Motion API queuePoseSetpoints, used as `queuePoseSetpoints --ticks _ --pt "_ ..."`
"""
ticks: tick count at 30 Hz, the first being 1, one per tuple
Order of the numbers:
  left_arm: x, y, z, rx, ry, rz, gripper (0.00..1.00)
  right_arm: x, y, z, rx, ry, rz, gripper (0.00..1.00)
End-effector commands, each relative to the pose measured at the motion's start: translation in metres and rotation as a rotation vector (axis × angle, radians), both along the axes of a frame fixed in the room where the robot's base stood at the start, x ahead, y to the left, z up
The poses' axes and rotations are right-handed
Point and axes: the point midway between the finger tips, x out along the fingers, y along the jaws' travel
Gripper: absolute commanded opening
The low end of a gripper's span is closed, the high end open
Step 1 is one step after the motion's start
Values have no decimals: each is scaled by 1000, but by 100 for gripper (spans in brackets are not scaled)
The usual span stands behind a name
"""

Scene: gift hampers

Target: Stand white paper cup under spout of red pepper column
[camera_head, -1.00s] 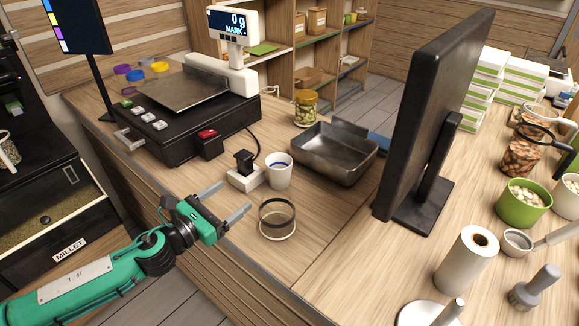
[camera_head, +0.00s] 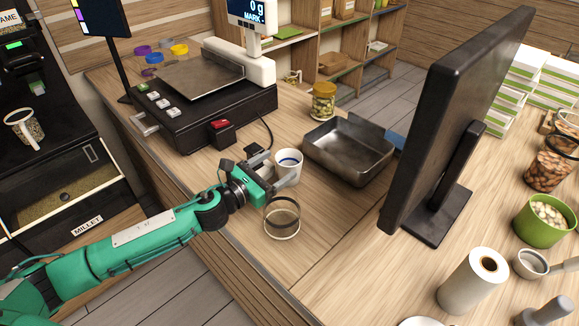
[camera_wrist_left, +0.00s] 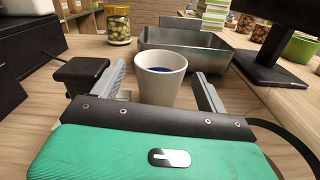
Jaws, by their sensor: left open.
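The white paper cup (camera_head: 289,166) stands upright on the wooden counter, with a blue ring inside; it also shows in the left wrist view (camera_wrist_left: 160,82). My left gripper (camera_head: 287,167) is open at the cup, its fingers reaching along either side of it. In the left wrist view a gap shows between the cup and the right finger, and the left finger is close to the cup. I see no red pepper column or its spout in these frames. My right gripper is not in view.
A metal tray (camera_head: 347,152) and a jar (camera_head: 323,101) stand behind the cup. The scale (camera_head: 199,84) is at the left and a black monitor (camera_head: 449,130) at the right.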

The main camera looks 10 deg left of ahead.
Motion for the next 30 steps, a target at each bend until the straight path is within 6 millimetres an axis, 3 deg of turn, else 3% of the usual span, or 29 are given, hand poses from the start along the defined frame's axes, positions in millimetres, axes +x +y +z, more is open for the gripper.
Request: queuePoseSetpoints --ticks 7,18,26,30 --pt "14 -9 1 -1 1 0 76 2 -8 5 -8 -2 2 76" --pt "52 -35 0 0 1 0 76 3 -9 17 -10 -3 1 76" --pt "54 -36 -1 1 1 -1 76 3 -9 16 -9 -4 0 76" --pt "54 -36 -1 1 1 -1 52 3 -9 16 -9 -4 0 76"
